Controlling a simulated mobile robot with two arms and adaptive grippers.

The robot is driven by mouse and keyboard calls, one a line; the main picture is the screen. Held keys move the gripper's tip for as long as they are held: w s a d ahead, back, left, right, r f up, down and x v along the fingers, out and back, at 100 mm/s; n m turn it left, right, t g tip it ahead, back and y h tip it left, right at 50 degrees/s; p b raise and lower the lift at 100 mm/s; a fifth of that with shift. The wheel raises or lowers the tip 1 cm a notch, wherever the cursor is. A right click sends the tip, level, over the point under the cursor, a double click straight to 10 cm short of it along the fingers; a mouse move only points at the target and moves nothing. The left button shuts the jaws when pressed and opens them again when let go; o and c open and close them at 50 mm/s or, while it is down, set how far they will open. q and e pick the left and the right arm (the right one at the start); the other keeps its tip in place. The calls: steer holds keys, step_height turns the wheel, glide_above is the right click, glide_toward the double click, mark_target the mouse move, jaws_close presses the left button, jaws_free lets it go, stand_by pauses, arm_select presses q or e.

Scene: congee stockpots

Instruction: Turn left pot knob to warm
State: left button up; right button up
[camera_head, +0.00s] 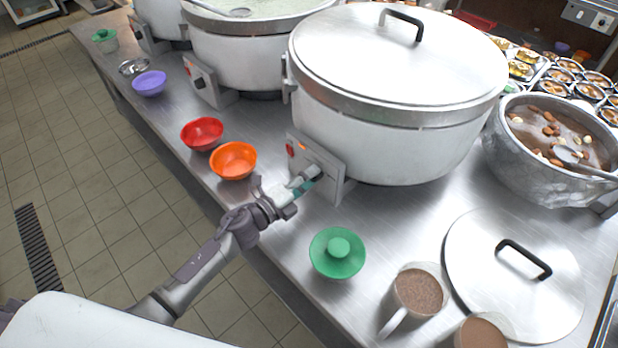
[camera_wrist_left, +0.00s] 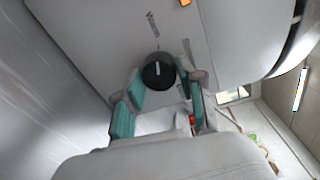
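A large white lidded pot (camera_head: 395,130) stands on the steel counter, with a control panel (camera_head: 330,190) at its lower front. In the left wrist view the panel (camera_wrist_left: 110,35) carries a round black knob (camera_wrist_left: 158,74) with a white mark, pointing roughly along the picture's vertical. My left gripper (camera_head: 308,180) is at the panel and hides the knob in the head view. In the wrist view its teal-padded fingers (camera_wrist_left: 160,85) are apart, one on each side of the knob, with small gaps showing; firm contact is not visible. My right gripper is not in view.
An orange bowl (camera_head: 233,161) and a red bowl (camera_head: 202,133) stand left of the panel.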

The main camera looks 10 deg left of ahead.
arm_select(q)
steer(key=o, duration=0.4)
steer(key=shift+c, duration=0.2)
steer(key=v, duration=1.2)
steer(key=shift+r, duration=0.1)
